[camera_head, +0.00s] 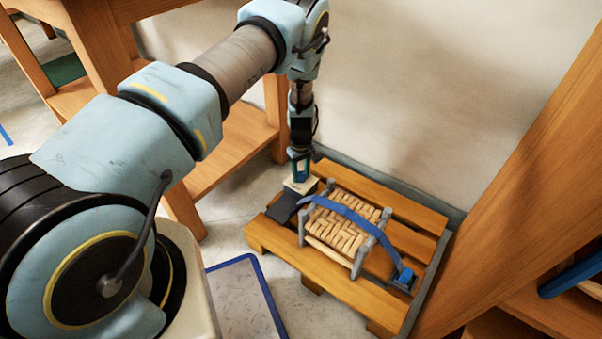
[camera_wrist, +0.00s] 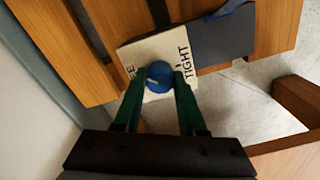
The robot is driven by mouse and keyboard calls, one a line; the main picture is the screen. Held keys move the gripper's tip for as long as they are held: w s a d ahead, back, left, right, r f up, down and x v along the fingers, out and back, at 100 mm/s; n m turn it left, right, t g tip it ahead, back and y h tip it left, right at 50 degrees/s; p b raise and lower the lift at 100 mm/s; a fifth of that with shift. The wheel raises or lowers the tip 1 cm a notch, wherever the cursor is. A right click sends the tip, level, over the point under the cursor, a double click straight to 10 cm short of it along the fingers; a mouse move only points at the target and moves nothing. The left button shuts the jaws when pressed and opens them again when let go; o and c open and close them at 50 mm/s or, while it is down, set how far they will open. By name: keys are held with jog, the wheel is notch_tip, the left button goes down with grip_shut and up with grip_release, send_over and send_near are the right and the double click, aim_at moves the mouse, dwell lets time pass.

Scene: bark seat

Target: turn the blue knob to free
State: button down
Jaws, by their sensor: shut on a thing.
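The blue knob (camera_wrist: 159,76) sits on a cream plate (camera_wrist: 128,52) in the wrist view. The plate carries black lettering, "TIGHT" on the right and a partly hidden word ending in "EE" on the left. A short pale mark on the knob points toward the left side. My gripper (camera_wrist: 158,80) has its two green fingers on either side of the knob, shut on it. In the head view my gripper (camera_head: 300,172) is over the cream plate (camera_head: 300,186) at the pallet's left corner, and the knob is hidden there.
A woven seat (camera_head: 338,226) on grey legs stands on the wooden pallet (camera_head: 350,290), with a blue strap (camera_head: 352,214) across it. A dark plate (camera_head: 286,205) lies beside the cream plate. A wooden table (camera_head: 220,150) stands close to the left, a wall behind.

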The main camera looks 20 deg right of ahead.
aim_at(301, 173)
jog(key=n, duration=0.4)
jog(key=shift+n, duration=2.1)
jog(key=shift+c, duration=2.3)
grip_release()
notch_tip(301, 173, up, 11)
jog(key=p, duration=0.3)
jog(key=shift+f, duration=0.1)
